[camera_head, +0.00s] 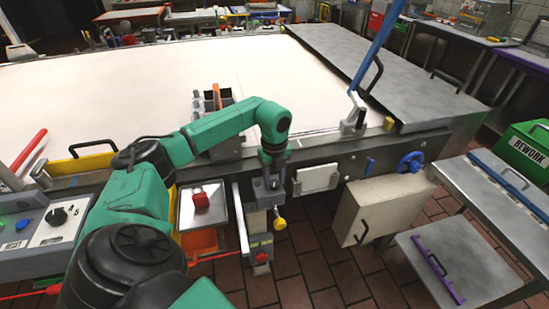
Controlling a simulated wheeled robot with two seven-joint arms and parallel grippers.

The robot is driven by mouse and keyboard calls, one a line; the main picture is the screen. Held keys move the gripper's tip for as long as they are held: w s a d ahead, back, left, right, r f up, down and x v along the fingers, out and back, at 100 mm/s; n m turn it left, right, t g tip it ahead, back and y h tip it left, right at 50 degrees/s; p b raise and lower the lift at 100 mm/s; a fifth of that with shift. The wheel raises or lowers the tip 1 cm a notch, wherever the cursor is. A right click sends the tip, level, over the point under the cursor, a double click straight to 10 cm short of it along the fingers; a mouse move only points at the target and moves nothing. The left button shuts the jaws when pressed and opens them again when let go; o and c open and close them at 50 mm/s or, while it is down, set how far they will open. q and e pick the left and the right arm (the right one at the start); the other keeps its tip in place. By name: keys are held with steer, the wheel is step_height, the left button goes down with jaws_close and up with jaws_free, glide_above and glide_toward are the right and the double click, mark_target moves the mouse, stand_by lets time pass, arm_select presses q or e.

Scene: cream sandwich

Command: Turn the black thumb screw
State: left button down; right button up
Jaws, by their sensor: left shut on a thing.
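My left arm, green with black joints, reaches over the front edge of the big table. My left gripper (268,195) points down in front of that edge, at the top of an upright metal bracket (241,222). It is shut on a small part there, which looks to be the black thumb screw; the fingers mostly hide it, so its turn angle cannot be read. A yellow knob (279,223) hangs just below right of the gripper. A red part (262,257) sits lower on the same fixture. My right gripper is not in view.
A metal tray with a red block (201,202) is left of the gripper. A control panel (40,232) stands at far left. A beige box (380,210) and a blue handwheel (411,162) are to the right. The large pale tabletop (150,85) is mostly clear.

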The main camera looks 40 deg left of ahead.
mark_target(274, 182)
arm_select(q)
steer(key=shift+w+a+r, duration=0.15)
steer(key=shift+r, duration=0.1)
steer(key=c, duration=0.6)
jaws_free()
steer(key=shift+o, duration=0.9)
steer(key=shift+f, duration=0.15)
step_height(274, 182, up, 15)
steer(key=shift+f+b, duration=0.15)
steer(key=shift+b, duration=0.3)
